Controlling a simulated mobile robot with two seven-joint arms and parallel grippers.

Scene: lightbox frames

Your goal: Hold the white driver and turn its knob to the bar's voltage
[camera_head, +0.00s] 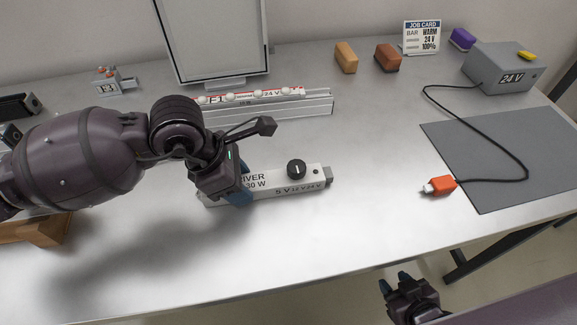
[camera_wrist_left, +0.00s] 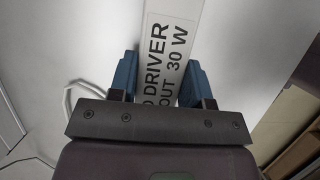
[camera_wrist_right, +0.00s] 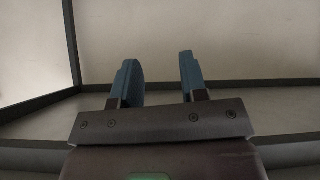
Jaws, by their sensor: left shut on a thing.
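The white driver (camera_head: 283,185) lies on the table with its black knob (camera_head: 297,169) on top and the marks 5 V, 12 V and 24 V beside it. My left gripper (camera_head: 238,192) is shut on the driver's left part; its blue fingers straddle the driver body (camera_wrist_left: 168,50) in the left wrist view. The knob's white pointer line is too small to read surely. The bar (camera_head: 265,95), marked 24 V, lies in a rail behind the driver. My right gripper (camera_head: 396,281) is open and empty, in front of the table's edge; its parted fingers show in the right wrist view (camera_wrist_right: 160,80).
A job card (camera_head: 421,38) reads BAR WARM 24 V 100%. A grey 24 V supply box (camera_head: 503,68) has a cable to an orange connector (camera_head: 438,186) by the grey mat (camera_head: 500,150). Orange (camera_head: 346,57) and brown (camera_head: 388,57) blocks stand behind.

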